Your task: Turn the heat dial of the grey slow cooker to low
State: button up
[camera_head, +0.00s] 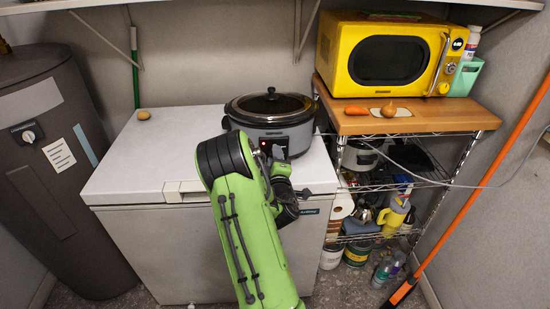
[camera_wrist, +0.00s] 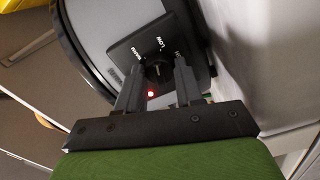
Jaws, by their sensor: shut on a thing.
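The grey slow cooker (camera_head: 270,112) with a dark lid stands on the white chest freezer's top. Its front faces me. In the wrist view its black control panel (camera_wrist: 146,42) shows the words WARM, LOW and a partly hidden label. The black heat dial (camera_wrist: 158,72) sits between my two fingers, and a red light glows beside it. My gripper (camera_wrist: 156,82) is shut on the dial, one finger on each side. In the head view my gripper (camera_head: 277,152) is at the cooker's front, and my green arm partly hides it. The dial's exact pointer setting is hard to read.
The white freezer top (camera_head: 160,150) is mostly clear, with a small potato-like item (camera_head: 144,115) at the back. To the right stands a wire rack with a wooden top (camera_head: 420,118), a yellow microwave (camera_head: 385,58) and stored goods. A grey water heater (camera_head: 60,150) stands at left.

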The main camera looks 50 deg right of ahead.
jog(key=shift+m, duration=1.1)
jog(key=shift+f, duration=0.1)
jog(key=o, duration=1)
jog(key=shift+o, duration=0.2)
